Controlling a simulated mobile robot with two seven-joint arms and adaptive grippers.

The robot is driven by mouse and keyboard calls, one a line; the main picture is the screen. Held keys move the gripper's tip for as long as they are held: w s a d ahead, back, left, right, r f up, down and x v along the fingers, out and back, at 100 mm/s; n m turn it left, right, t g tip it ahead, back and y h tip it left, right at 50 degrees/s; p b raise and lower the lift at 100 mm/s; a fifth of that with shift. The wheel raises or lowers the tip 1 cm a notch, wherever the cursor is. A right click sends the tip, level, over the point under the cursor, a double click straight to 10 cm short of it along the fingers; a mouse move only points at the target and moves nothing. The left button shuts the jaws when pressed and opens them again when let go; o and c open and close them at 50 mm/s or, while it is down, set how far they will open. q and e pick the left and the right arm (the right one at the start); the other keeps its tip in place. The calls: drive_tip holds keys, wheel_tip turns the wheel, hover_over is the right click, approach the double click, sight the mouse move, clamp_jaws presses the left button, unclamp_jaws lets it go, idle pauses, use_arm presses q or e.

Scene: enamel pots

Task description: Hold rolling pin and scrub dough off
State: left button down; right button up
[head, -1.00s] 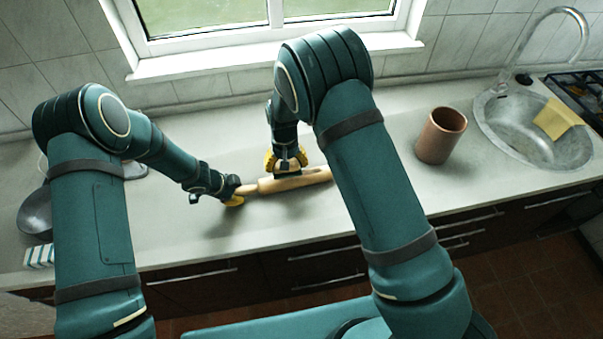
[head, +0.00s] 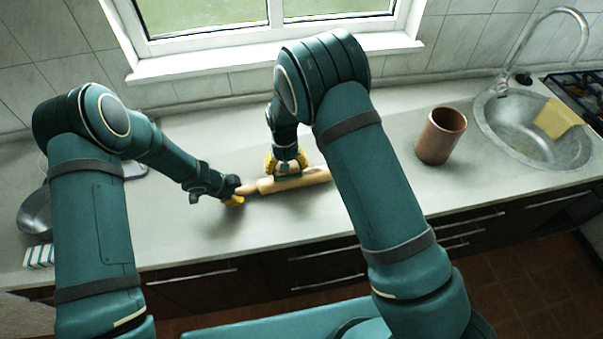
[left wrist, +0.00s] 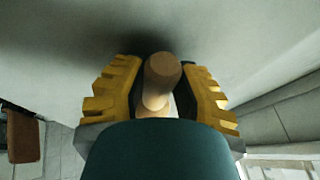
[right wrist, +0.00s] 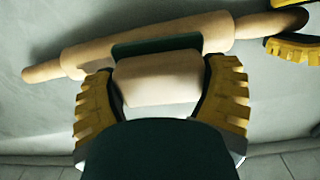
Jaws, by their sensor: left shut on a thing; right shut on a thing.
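The wooden rolling pin (head: 312,176) is held just above or on the counter; I cannot tell which. My left gripper (head: 236,192) is shut on its left handle, which points up between the yellow fingers in the left wrist view (left wrist: 162,78). My right gripper (head: 286,163) is shut on a scrubber, a pale wooden block (right wrist: 160,80) with a dark green pad (right wrist: 155,45). The pad lies against the pin's barrel, seen in the right wrist view (right wrist: 88,56). The barrel under the pad is hidden, and I cannot make out any dough.
A brown cup (head: 440,136) stands right of my right arm. The sink (head: 500,130) has a yellow cloth (head: 556,118) over its rim. A grey pan (head: 34,212) and a striped sponge (head: 39,256) are at far left. The front counter is clear.

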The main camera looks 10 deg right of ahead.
sight(318, 170)
drive_tip(key=shift+f, duration=1.15)
drive_tip(key=shift+w+d+r, duration=0.1)
drive_tip(key=shift+w+d, duration=0.05)
drive_tip(key=shift+d, duration=2.35)
drive_tip(key=shift+w+d, duration=0.15)
drive_tip(key=shift+d, duration=2.4)
drive_tip(key=shift+a, duration=0.15)
drive_tip(key=shift+s+a+f, duration=0.1)
drive_tip(key=shift+a+f, duration=0.05)
drive_tip(key=shift+a, duration=1.15)
drive_tip(key=shift+s+a+f, duration=0.1)
drive_tip(key=shift+a, duration=1.15)
drive_tip(key=shift+s+a+r, duration=0.1)
drive_tip(key=shift+s+a, duration=0.05)
drive_tip(key=shift+a, duration=2.3)
